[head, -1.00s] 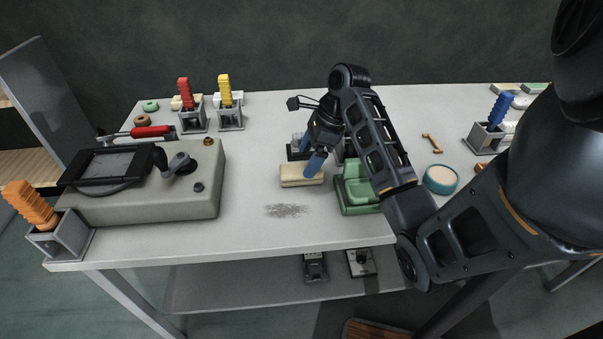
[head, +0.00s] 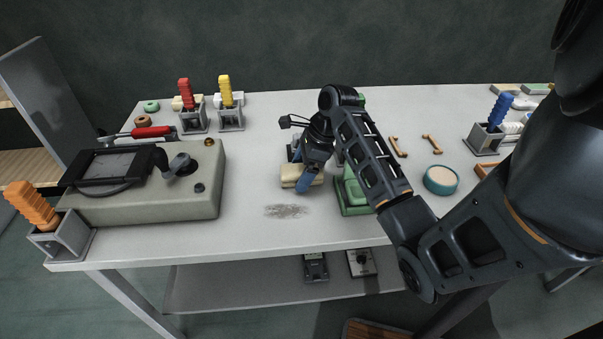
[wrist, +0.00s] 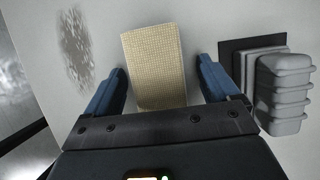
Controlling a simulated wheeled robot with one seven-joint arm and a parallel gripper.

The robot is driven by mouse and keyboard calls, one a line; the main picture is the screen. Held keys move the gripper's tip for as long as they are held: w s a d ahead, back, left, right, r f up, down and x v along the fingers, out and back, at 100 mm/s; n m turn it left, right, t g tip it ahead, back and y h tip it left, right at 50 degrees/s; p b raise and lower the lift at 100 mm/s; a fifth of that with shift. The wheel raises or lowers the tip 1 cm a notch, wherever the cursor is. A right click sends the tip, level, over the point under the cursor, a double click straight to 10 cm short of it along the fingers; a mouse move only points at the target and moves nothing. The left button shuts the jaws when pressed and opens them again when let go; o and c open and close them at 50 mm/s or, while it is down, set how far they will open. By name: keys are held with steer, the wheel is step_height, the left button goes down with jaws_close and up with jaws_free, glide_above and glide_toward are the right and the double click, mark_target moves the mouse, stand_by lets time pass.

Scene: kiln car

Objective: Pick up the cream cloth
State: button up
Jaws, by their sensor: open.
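The cream cloth (head: 289,176) is a folded pad on the grey table, partly hidden behind my gripper in the head view. In the wrist view the cloth (wrist: 154,66) lies between the two blue fingers, with a gap on each side. My gripper (head: 302,172) is open and holds nothing. In the wrist view, its fingertips (wrist: 160,72) reach alongside the lower half of the cloth. I cannot tell how high the fingertips are above the table.
A grey ribbed object on a dark base (wrist: 284,92) stands close beside the right finger. A green block-like holder (head: 352,197) is right of the cloth. A dusty patch (head: 286,211) lies in front. A large grey machine (head: 150,205) stands left, with clear table between.

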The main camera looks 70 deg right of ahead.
mark_target(301, 169)
steer(key=c, duration=1.1)
steer(key=shift+o, duration=0.2)
steer(key=shift+f, duration=0.1)
steer(key=shift+b, duration=0.35)
step_height(301, 169, up, 10)
steer(key=shift+r+p, duration=0.2)
steer(key=shift+p, duration=0.8)
steer(key=o, duration=0.5)
steer(key=c, duration=0.7)
